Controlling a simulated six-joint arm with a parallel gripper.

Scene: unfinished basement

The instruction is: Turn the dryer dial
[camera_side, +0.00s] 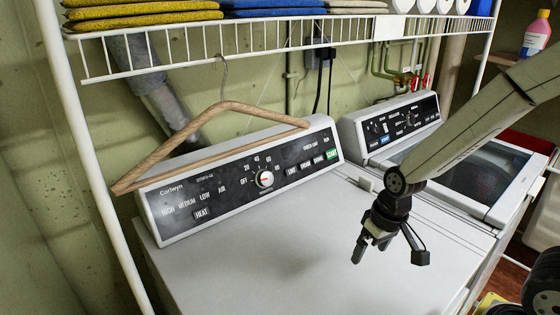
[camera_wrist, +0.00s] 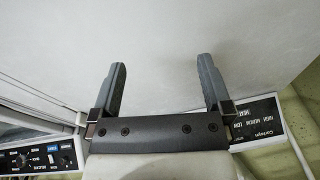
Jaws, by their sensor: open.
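The dryer dial (camera_side: 264,179) is a round white knob with a red mark on the black control panel (camera_side: 222,190) of the white dryer (camera_side: 290,250). The dial shows in the side view; in the wrist view it is hidden behind my gripper. My gripper (camera_side: 388,252) is open and empty above the dryer top, to the right of the dial and apart from it. In the wrist view my gripper (camera_wrist: 162,82) has its two dark fingers spread over the plain white top, and the panel's left part (camera_wrist: 257,122) shows at the right.
A wooden hanger (camera_side: 170,147) hangs from the wire shelf (camera_side: 240,40), in front of the panel's upper left edge. A washer (camera_side: 465,175) with a dark lid stands to the right. Folded towels (camera_side: 150,15) lie on the shelf. The dryer top is clear.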

